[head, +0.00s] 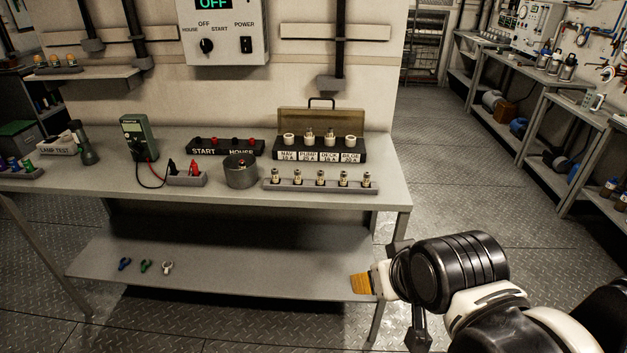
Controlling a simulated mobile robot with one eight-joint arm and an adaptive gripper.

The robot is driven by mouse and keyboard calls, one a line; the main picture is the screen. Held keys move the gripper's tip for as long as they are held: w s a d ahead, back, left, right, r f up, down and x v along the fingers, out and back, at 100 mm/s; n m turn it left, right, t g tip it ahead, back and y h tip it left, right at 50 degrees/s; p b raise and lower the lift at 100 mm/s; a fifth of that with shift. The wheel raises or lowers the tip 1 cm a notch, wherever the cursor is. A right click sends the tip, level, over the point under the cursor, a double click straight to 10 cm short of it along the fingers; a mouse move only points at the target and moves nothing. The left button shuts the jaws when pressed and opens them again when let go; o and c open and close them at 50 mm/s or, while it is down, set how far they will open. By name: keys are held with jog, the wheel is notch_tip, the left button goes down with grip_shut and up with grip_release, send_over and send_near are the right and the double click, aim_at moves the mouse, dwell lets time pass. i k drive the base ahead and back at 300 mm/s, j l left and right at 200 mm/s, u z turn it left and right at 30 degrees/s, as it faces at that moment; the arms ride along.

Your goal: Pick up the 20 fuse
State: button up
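A row of several small fuses with pale bodies and metal ends stands upright in a long grey tray (320,186) near the bench's front right edge. Behind it is a dark fuse block (320,151) with white labels and several cream or metal-topped fuses, under a raised brownish lid (320,120). The ratings are too small to read, so I cannot tell which fuse is the 20. My gripper (378,283) is at the lower right, in front of the bench's right end and well apart from the fuses. Its tan tip shows, but not whether it is open.
On the bench (225,192) stand a round grey container (240,172), a test-lead holder (187,179), a green multimeter (138,138) and a START/HOUSE box (225,148). A lower shelf (220,270) holds small clips. Open floor lies right of the bench.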

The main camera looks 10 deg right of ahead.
aim_at(366, 175)
jog(key=i+z, duration=0.15)
jog(key=z, duration=0.2)
jog(key=i+j+z, duration=0.1)
jog(key=z, duration=0.25)
jog(key=i+j+z, duration=0.1)
jog(key=j+z, duration=0.25)
jog(key=l, duration=0.15)
